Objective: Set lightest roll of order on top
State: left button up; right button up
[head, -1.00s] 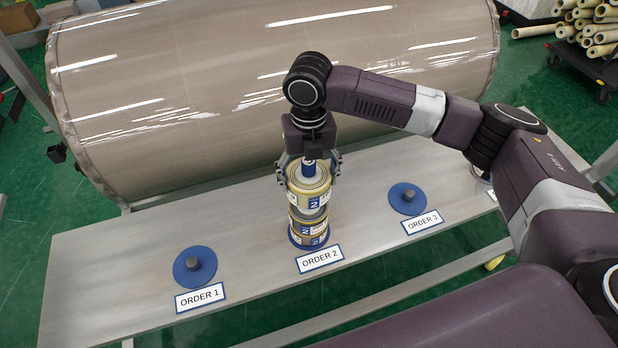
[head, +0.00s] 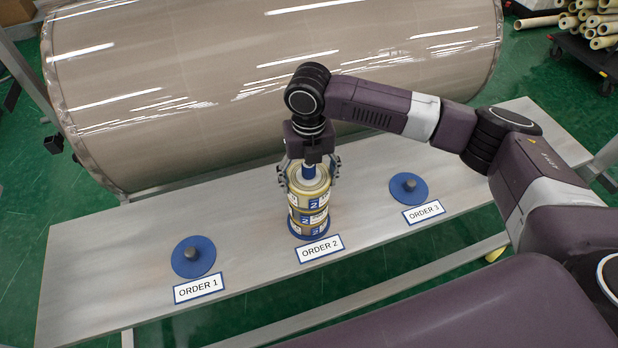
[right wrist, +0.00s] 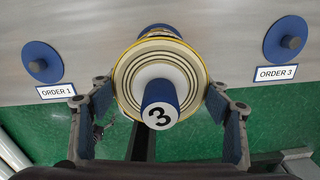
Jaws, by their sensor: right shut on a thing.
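My right gripper (head: 309,172) is shut on the upper wrapped roll (head: 310,186), a cream and yellow roll with a blue "2" label. This roll is upright over the ORDER 2 blue base (head: 309,235), directly above another roll (head: 308,217) with a "2" label. I see no clear gap between them. The ORDER 2 sign (head: 320,248) is in front. My left gripper is not in view.
Empty blue bases with grey pegs stand at ORDER 1 (head: 193,264) and ORDER 3 (head: 420,192) on the grey table (head: 110,262). A large wrapped roll (head: 220,100) lies behind the table. Several tubes (head: 592,22) are stacked at the far right.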

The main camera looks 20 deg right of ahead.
jog(key=o, duration=1.3)
notch_tip(320, 180, up, 12)
